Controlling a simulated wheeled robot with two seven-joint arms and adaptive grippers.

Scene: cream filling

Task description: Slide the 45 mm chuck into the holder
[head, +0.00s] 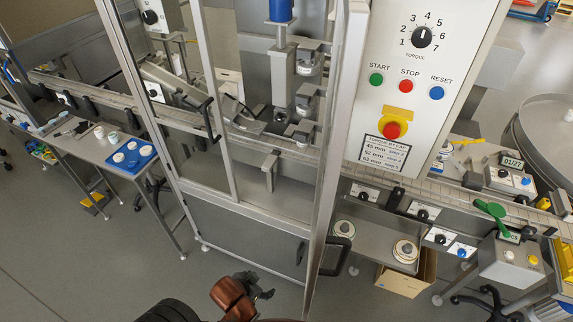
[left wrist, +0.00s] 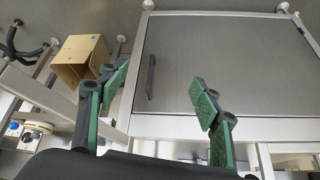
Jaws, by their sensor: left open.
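Two round pale chuck-like pieces with dark centres, the left one (head: 343,229) and the right one (head: 405,251), sit on a grey shelf (head: 372,246) below the conveyor. I cannot read their sizes. A grey vertical spindle (head: 281,75) with a blue top stands inside the machine frame; I cannot clearly make out the holder. My left gripper (head: 262,287) is low in front of the machine's lower cabinet, apart from the shelf and empty. In the left wrist view its green-padded fingers (left wrist: 162,95) are spread, with the cabinet door behind them. My right gripper is not in view.
The machine's open-framed door (head: 337,150) stands between the spindle and the control panel (head: 425,80). A cardboard box (head: 407,276) lies on the floor under the shelf; it also shows in the left wrist view (left wrist: 80,60).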

